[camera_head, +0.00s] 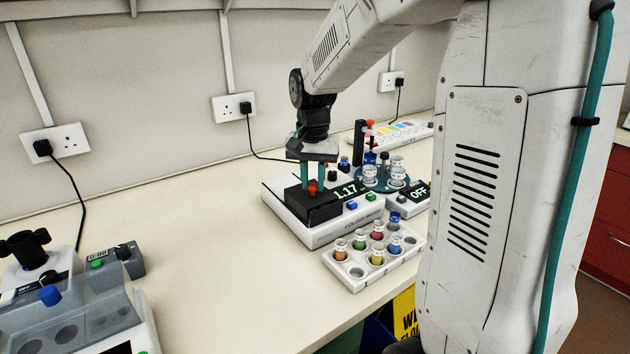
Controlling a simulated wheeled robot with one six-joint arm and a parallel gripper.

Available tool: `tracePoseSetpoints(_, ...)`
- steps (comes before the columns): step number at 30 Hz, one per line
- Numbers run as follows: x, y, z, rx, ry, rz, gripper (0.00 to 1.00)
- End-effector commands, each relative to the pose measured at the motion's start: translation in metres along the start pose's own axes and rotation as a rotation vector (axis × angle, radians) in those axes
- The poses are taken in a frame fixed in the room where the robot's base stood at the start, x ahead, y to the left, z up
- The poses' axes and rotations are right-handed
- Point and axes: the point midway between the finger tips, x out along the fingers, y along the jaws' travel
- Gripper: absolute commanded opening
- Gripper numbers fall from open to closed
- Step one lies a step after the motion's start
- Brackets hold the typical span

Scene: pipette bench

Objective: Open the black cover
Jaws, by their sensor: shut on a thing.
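The black cover (311,210) is a dark box-like lid on the left part of a white device (332,231) with a display reading 1.17. The cover sits down on the device and looks closed. A small orange-red knob (312,188) stands on top of the cover. My gripper (314,184) points straight down over the cover, its teal fingers on either side of the knob and shut on it. The exact contact at the fingertips is too small to see.
A white rack (357,284) of several coloured vials stands in front of the device. A small box reading OFF (408,200) and a round teal vial holder (371,184) stand to its right. Grey equipment (75,312) is at the lower left. The bench between is clear.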

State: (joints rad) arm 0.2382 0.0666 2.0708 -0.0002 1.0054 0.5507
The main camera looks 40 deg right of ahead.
Motion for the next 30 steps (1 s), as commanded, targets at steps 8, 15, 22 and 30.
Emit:
tracePoseSetpoints(8, 0.000, -0.050, -0.050, -0.001, 0.001, -0.001, 0.00)
tracePoseSetpoints(15, -0.001, -0.073, -0.074, 0.000, 0.003, -0.002, 0.00)
tracePoseSetpoints(22, -0.001, -0.074, -0.074, 0.001, 0.002, -0.001, 0.00)
tracePoseSetpoints(30, -0.001, -0.074, -0.074, 0.000, 0.002, -0.001, 0.45)
